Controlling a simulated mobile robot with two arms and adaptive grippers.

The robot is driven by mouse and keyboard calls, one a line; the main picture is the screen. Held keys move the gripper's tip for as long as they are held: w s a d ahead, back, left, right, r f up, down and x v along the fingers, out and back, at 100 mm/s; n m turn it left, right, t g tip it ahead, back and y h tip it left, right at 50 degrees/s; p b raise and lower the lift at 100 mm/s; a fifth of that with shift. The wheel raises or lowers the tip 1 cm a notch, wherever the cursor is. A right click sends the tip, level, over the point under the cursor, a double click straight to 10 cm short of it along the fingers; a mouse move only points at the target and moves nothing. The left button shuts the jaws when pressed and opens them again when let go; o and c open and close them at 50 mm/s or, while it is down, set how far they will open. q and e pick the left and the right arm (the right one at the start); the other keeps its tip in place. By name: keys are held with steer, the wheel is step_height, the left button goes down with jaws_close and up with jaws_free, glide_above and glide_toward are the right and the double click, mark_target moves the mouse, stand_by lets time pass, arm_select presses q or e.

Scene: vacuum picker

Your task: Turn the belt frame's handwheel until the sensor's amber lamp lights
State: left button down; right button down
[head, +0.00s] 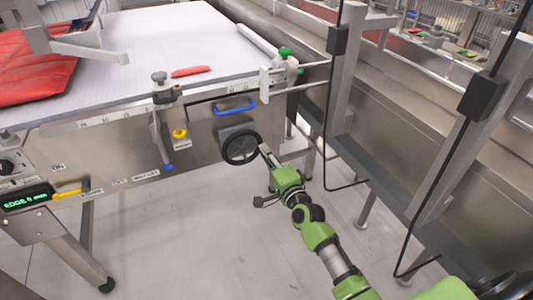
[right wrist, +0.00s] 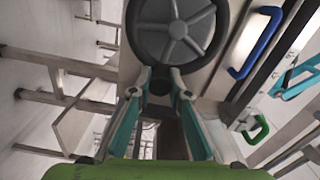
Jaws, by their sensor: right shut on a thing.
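The black handwheel (head: 241,147) is on the front of the steel belt frame (head: 205,146). My right gripper (head: 265,150) is at the wheel's right edge in the head view. In the right wrist view, the grey spoked wheel (right wrist: 176,30) fills the top, and the right gripper's teal fingers (right wrist: 160,76) close on the dark handle knob (right wrist: 158,86) at its rim. A small dark sensor-like block (head: 165,97) sits on the frame's upper edge; I cannot make out a lit amber lamp on it. The left gripper is not in view.
A white belt top (head: 135,45) carries a red bag (head: 35,75) and a small red piece (head: 190,71). A display (head: 27,199) reads about "EDGE 0 mm". A blue handle (head: 235,106) is above the wheel. Steel posts and a conveyor stand at right. Floor below is clear.

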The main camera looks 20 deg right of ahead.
steer(key=shift+f, duration=0.1)
stand_by(0.3)
steer(key=c, duration=2)
jaws_free()
steer(key=shift+s+d, duration=0.15)
steer(key=shift+s, duration=2.85)
steer(key=shift+s+d, duration=0.1)
steer(key=shift+s, duration=2.9)
